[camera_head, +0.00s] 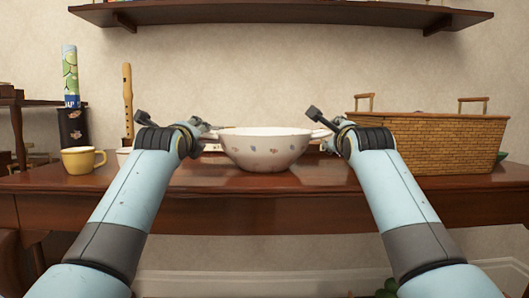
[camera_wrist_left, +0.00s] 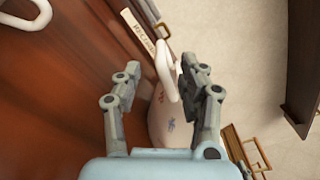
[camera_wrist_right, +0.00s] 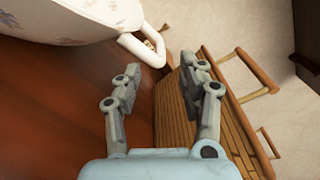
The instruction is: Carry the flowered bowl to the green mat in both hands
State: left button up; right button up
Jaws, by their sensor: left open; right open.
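The white flowered bowl (camera_head: 265,150) stands upright on the brown wooden table, between my two arms, with a loop handle on each side. My left gripper (camera_head: 208,130) is open at the bowl's left handle. In the left wrist view that handle (camera_wrist_left: 165,72) shows between the open fingers (camera_wrist_left: 160,68), with part of the bowl behind them. In the right wrist view my right gripper (camera_wrist_right: 160,66) is open and empty, and the bowl's other handle (camera_wrist_right: 143,50) lies just beyond its left fingertip. I cannot make out the green mat; only a small green patch (camera_head: 502,156) shows beside the basket.
A large wicker basket (camera_head: 440,145) stands close to my right arm. A yellow mug (camera_head: 82,160), a wooden recorder (camera_head: 127,100) and a dark canister (camera_head: 72,126) stand at left. A wall shelf (camera_head: 280,12) hangs above. The table front (camera_head: 265,185) is clear.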

pick_arm(q)
jog(key=w, duration=0.7)
jog(key=shift+w, duration=0.1)
pick_arm(e)
jog(key=w, duration=0.7)
jog(key=shift+w, duration=0.1)
pick_arm(q)
grip_shut()
pick_arm(e)
grip_shut()
